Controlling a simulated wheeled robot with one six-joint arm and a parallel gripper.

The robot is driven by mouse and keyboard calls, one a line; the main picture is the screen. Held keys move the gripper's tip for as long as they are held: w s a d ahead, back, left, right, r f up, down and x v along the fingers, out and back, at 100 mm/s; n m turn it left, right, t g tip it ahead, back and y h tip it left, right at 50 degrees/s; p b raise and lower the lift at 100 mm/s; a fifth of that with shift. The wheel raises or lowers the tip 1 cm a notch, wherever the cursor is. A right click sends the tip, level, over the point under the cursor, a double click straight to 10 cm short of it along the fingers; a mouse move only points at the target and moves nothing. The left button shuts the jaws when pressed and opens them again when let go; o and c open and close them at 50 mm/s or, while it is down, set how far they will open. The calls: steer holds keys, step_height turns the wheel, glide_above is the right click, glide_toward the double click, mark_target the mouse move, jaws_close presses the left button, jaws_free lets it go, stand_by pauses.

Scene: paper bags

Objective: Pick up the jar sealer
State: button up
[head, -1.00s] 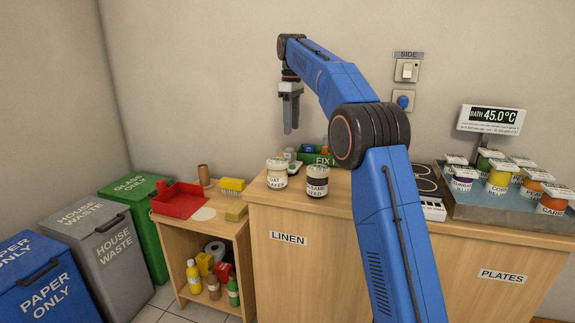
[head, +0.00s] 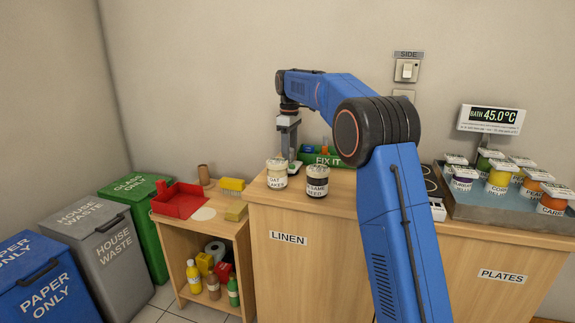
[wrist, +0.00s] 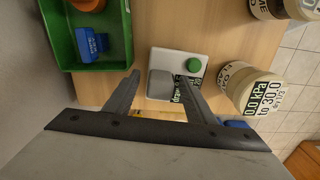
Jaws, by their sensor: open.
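The jar sealer looks to be the small white device with a green button, a grey block and a black-and-white label (wrist: 165,62) in the wrist view. It sits on the wooden counter. In the head view it is mostly hidden behind the oat jar (head: 276,174) and my gripper. My gripper (head: 289,156) points down just behind that jar. In the wrist view my gripper (wrist: 160,80) is open, with its fingertips apart on either side of the grey block. I cannot tell whether they touch it, or how far above the counter they are.
The sesame jar (head: 317,182) stands right of the oat jar, near the counter's front edge. In the wrist view, jars are close on the device's right. A green FIX IT tray (wrist: 125,40) with a blue item is close on its left. A water bath (head: 460,205) stands far right.

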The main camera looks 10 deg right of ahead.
steer(key=shift+f, duration=0.15)
jaws_close()
